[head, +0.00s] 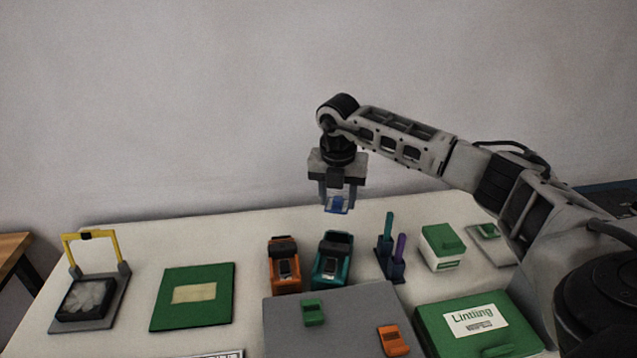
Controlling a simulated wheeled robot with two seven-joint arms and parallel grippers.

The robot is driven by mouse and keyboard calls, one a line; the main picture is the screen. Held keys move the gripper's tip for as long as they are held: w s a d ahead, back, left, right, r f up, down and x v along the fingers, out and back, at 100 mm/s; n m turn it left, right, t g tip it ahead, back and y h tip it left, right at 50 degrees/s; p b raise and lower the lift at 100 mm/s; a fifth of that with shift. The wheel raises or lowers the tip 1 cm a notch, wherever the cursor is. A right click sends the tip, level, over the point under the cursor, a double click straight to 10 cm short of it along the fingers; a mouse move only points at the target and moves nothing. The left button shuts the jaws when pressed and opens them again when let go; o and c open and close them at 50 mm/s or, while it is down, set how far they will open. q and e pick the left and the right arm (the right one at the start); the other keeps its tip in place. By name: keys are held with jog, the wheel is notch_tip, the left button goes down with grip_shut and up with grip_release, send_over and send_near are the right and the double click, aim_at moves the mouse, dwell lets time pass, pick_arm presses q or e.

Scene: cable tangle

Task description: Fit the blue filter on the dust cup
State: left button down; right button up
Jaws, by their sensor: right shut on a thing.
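My right gripper (337,200) points down in the air above the back of the table, shut on a small blue piece (337,204), which looks like the blue filter. The piece is held between the fingertips, above and behind the teal device (332,262), apart from the table. Fine shape of the piece is too small to tell. I cannot tell surely which thing is the dust cup. Small green (313,312) and orange (393,341) parts lie on the grey mat (353,308). My left gripper is not in view.
An orange device (284,266) stands left of the teal one. Blue and purple posts (389,250), a green-white box (442,247) and a green "Lintling" box (475,321) are right. A green board (192,313) and yellow-framed stand (92,283) are left. The back-left table is clear.

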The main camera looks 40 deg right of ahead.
aim_at(338, 207)
jog(key=shift+s+f+b, duration=0.15)
jog(key=shift+f+b, duration=0.35)
jog(key=shift+f, duration=0.05)
jog(key=shift+s+f+b, duration=0.15)
jog(key=shift+f+b, duration=0.3)
jog(key=shift+f, duration=0.1)
jog(key=shift+f+b, duration=0.6)
jog(key=shift+f, duration=0.2)
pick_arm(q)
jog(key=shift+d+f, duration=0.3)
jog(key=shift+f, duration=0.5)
pick_arm(e)
jog(key=shift+w+f, duration=0.1)
jog(key=shift+f, duration=0.2)
jog(key=shift+f, duration=0.2)
pick_arm(q)
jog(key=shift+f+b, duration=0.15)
jog(key=shift+b, duration=0.25)
pick_arm(e)
jog(key=shift+f, duration=0.15)
jog(key=shift+f+b, duration=0.35)
jog(key=shift+f, duration=0.3)
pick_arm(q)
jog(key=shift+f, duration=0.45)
pick_arm(e)
jog(key=shift+f, duration=0.1)
